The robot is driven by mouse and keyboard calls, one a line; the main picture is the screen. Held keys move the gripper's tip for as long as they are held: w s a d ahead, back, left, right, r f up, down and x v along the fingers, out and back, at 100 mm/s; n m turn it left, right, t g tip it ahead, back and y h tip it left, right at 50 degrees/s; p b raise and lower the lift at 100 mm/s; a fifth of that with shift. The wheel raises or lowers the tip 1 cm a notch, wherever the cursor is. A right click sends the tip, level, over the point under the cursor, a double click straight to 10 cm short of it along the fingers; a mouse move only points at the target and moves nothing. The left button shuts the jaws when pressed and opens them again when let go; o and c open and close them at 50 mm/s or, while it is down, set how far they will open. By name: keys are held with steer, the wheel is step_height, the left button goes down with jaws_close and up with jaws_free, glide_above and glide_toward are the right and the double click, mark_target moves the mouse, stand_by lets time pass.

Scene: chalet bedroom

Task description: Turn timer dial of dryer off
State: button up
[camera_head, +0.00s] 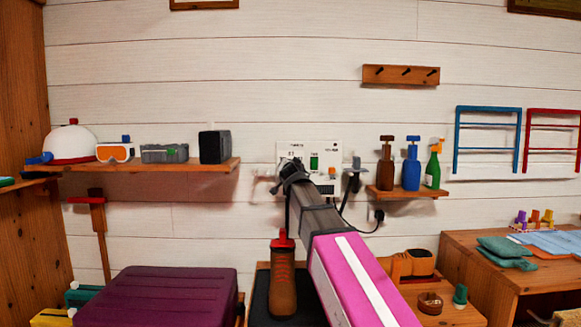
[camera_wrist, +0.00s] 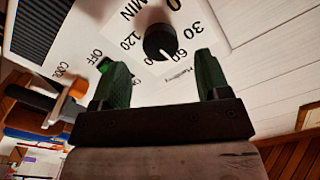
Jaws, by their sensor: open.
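The dryer's white control panel (camera_head: 325,152) is on the far wall in the head view, partly hidden by my arm. In the wrist view the panel (camera_wrist: 205,20) fills the upper part. Its round black timer dial (camera_wrist: 160,42) has a white pointer line aimed at the lower right, around the 60 mark. Numbers 0, 30, 60 and 120 and the word MIN surround it. A green switch (camera_wrist: 103,66) by the words OFF and COOL is partly behind the left finger. My gripper (camera_wrist: 162,75) is open and empty, its green fingers apart below the dial; no contact is visible.
A shelf (camera_head: 150,167) with a helmet and goggles is left of the panel. A small shelf (camera_head: 408,191) with several bottles is right. A purple suitcase (camera_head: 155,297) is at lower left, a wooden desk (camera_head: 480,255) at right.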

steer(key=w, duration=0.5)
steer(key=shift+s, duration=0.1)
steer(key=c, duration=0.9)
steer(key=shift+c, duration=0.2)
steer(key=shift+n, duration=0.3)
